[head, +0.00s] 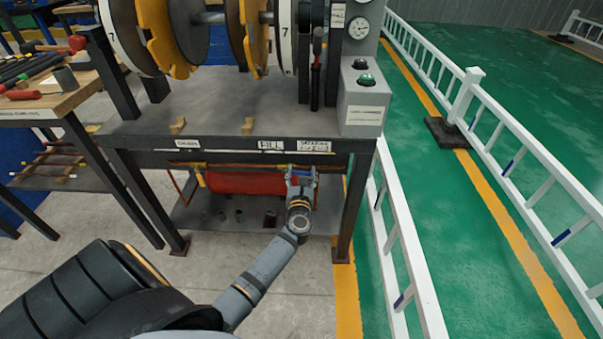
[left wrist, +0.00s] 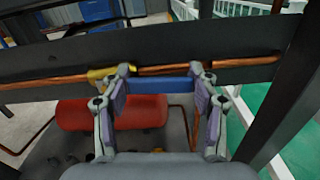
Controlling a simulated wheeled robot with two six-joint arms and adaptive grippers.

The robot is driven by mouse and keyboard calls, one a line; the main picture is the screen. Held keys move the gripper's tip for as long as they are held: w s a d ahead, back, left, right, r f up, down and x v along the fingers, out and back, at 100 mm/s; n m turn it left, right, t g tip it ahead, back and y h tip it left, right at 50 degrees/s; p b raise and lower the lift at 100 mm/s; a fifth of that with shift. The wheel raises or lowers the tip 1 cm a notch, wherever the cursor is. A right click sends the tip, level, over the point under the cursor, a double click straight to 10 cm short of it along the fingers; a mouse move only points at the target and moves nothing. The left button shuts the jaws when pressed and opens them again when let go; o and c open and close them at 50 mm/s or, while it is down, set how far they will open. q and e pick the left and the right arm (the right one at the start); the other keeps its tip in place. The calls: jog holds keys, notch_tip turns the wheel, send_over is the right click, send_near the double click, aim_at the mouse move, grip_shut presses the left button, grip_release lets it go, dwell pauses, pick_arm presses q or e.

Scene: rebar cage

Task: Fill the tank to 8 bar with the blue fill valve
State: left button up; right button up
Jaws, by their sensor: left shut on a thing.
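The blue fill valve handle (left wrist: 162,87) shows in the left wrist view as a blue bar in front of the copper pipe. My left gripper (left wrist: 161,80) is shut on it, with one finger at each end of the bar. In the head view my left gripper (head: 301,176) is under the bench's front edge, below the fill label (head: 271,146). The red tank (head: 245,183) lies below the bench top, and it also shows in the left wrist view (left wrist: 90,115). A pressure gauge (head: 359,27) stands upper right; its reading is too small to tell. My right gripper is out of view.
A yellow handle (left wrist: 98,74) sits on the copper pipe (left wrist: 50,81), left of the blue one. A bench leg (head: 353,210) stands close right of my gripper. White railings (head: 410,255) run beyond it. A tool table (head: 50,100) is at left.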

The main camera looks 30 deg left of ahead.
pick_arm(q)
jog(key=c, duration=0.5)
jog(key=shift+c, duration=0.2)
jog(key=shift+f, duration=0.1)
jog(key=shift+f+m+p, duration=0.3)
jog(key=shift+f+m, duration=0.1)
jog(key=shift+m, duration=0.8)
jog(key=shift+s+a+f+m, duration=0.1)
jog(key=shift+f+m, duration=0.05)
jog(key=shift+m, duration=0.25)
jog(key=shift+s+a+f+m+p, duration=0.4)
jog(key=shift+a+f+m+p, duration=0.35)
jog(key=shift+m, duration=1.55)
jog(key=shift+s+a+f+m+p, duration=0.55)
jog(key=shift+m+p, duration=0.35)
jog(key=shift+m, duration=1.4)
jog(key=shift+s+a+f+m+p, duration=0.3)
jog(key=shift+a+f+m+p, duration=0.4)
jog(key=shift+m, duration=1.6)
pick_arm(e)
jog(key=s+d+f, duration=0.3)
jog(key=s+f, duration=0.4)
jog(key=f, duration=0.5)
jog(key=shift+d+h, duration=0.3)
pick_arm(q)
jog(key=shift+r, duration=0.1)
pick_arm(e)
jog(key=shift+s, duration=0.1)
